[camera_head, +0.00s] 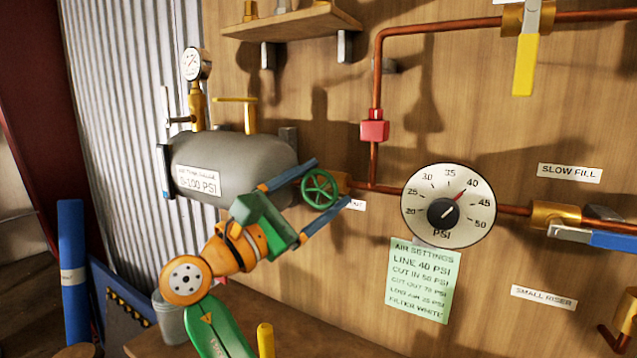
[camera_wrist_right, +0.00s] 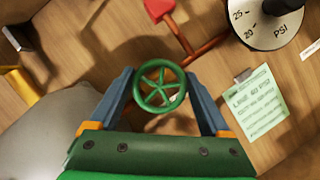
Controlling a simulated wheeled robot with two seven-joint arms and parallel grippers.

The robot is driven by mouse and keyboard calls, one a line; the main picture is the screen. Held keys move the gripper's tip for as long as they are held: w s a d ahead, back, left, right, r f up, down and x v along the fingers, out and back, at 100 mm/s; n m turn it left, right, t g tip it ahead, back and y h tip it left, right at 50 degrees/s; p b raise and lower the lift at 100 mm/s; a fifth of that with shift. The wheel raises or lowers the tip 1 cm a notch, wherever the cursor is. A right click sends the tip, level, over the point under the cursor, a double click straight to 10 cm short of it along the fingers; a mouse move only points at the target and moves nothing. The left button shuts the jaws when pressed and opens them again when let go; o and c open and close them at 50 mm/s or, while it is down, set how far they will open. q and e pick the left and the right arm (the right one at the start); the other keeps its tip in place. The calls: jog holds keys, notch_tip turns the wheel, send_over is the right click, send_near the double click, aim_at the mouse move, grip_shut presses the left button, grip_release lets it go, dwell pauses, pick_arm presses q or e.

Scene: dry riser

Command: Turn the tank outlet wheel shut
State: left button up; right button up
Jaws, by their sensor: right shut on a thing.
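The tank outlet wheel (camera_head: 319,189) is a small green spoked handwheel beside the right end of the grey tank (camera_head: 232,152). It also shows in the right wrist view (camera_wrist_right: 160,87), face-on between my fingers. My right gripper (camera_head: 332,182) is shut on the wheel, with one blue finger on each side of its rim. In the right wrist view the fingers of the gripper (camera_wrist_right: 158,75) flank the rim left and right. My left gripper is not in view.
A pressure dial (camera_head: 448,205) and a green settings card (camera_head: 422,280) are on the wooden wall to the right. Copper pipe (camera_head: 375,90) with a red fitting (camera_head: 374,130) rises above the wheel. A shelf (camera_head: 292,23) hangs above the tank.

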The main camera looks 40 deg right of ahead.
jog(key=shift+m+g+p, duration=0.3)
jog(key=shift+m+g, duration=0.1)
jog(key=shift+m, duration=0.6)
jog(key=o, duration=1.2)
jog(key=b+v, duration=0.1)
jog(key=v, duration=0.6)
jog(key=shift+r+b, duration=0.1)
jog(key=shift+b, duration=0.2)
jog(key=shift+w+r, duration=0.1)
